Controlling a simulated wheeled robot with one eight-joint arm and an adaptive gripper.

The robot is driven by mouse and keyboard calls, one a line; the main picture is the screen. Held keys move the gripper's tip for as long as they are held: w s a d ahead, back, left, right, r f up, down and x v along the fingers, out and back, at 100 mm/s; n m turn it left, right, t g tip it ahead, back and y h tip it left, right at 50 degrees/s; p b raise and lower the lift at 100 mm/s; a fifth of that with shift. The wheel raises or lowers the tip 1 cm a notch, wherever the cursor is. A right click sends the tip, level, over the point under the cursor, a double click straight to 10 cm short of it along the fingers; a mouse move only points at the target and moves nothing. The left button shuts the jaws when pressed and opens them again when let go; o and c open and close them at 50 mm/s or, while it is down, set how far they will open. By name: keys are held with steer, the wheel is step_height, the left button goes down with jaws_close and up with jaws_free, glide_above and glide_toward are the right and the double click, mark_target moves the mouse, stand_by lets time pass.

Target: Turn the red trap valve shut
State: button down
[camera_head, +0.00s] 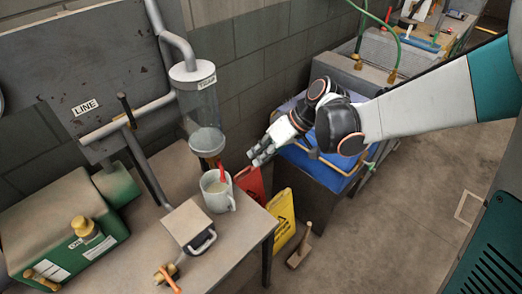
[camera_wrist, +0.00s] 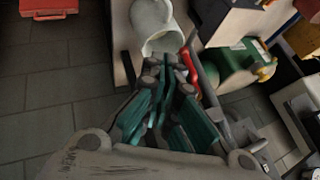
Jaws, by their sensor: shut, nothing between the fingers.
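The trap is a clear cylinder (camera_head: 200,105) labelled TRAP, fixed by pipes beside the wall. The red valve handle (camera_head: 222,171) hangs below it, just over a pale mug (camera_head: 217,195) on the bench. My gripper (camera_head: 254,160) is to the right of the handle, apart from it in the head view, with its fingers pointing toward it. In the wrist view the red handle (camera_wrist: 190,65) lies just beside my shut, empty fingertips (camera_wrist: 170,62). I cannot tell there whether they touch. The valve body is mostly hidden.
A LINE valve with a black handle (camera_head: 126,108) is at the left. A yellow sign (camera_head: 282,220) stands right of the bench.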

mark_target(222, 171)
steer(key=s+a+f+b, duration=0.2)
steer(key=a+f, duration=0.2)
steer(key=a, duration=0.2)
steer(key=shift+s+a, duration=0.2)
steer(key=shift+s, duration=0.05)
steer(key=shift+f, duration=0.1)
steer(key=shift+a+f, duration=0.15)
steer(key=shift+y+b, duration=0.3)
steer(key=shift+b, duration=0.05)
